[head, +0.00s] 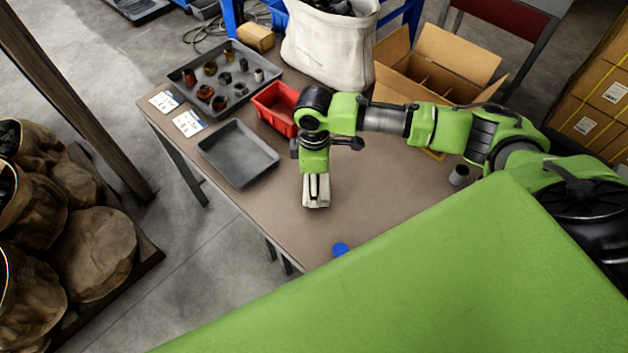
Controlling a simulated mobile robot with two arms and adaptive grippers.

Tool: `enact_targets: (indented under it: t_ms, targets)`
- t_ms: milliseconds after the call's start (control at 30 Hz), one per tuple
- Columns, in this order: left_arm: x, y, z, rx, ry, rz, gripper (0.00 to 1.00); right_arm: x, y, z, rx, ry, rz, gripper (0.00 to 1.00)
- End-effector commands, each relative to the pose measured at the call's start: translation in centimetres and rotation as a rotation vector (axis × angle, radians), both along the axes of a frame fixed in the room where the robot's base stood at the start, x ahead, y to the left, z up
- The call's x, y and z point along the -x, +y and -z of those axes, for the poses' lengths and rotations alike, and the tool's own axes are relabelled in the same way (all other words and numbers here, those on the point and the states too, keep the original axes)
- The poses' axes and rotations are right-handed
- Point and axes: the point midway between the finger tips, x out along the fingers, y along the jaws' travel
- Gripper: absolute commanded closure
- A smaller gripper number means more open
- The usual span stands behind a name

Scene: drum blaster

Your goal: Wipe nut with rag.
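My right arm reaches in from the right over the brown table (290,225). Its gripper (316,188) points down near the table's middle. A pale cream piece that looks like a folded rag (317,203) is at its fingers, which appear closed on it. Several small dark, rusty and brass metal parts, nut-like in shape, stand in a grey tray (262,66) at the back left. One rusty part (205,91) sits near its front edge. Which one is the task's nut I cannot tell. My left gripper is not in view.
An empty grey tray (238,153) lies left of the gripper, a red bin (275,107) behind it. A white sack (330,45) and open cardboard box (455,55) stand at the back. A grey cylinder (459,175) and blue disc (340,249) are near the right and front.

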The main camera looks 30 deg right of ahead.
Motion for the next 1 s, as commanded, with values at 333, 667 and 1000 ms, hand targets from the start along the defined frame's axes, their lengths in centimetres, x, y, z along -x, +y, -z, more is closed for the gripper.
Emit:
enact_targets:
  t_ms: [333, 667, 1000]
  targets:
    - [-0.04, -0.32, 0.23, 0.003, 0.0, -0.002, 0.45, -0.02, 0.0, 0.14, 0.0, 0.0, 0.0, 0.48]
    - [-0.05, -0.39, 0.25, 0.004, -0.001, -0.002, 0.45, -0.01, 0.02, 0.53, -0.001, 0.0, 0.0, 0.48]
    - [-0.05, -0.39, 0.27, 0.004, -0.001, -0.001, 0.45, -0.09, 0.0, 0.95, -0.001, 0.0, 0.0, 0.48]
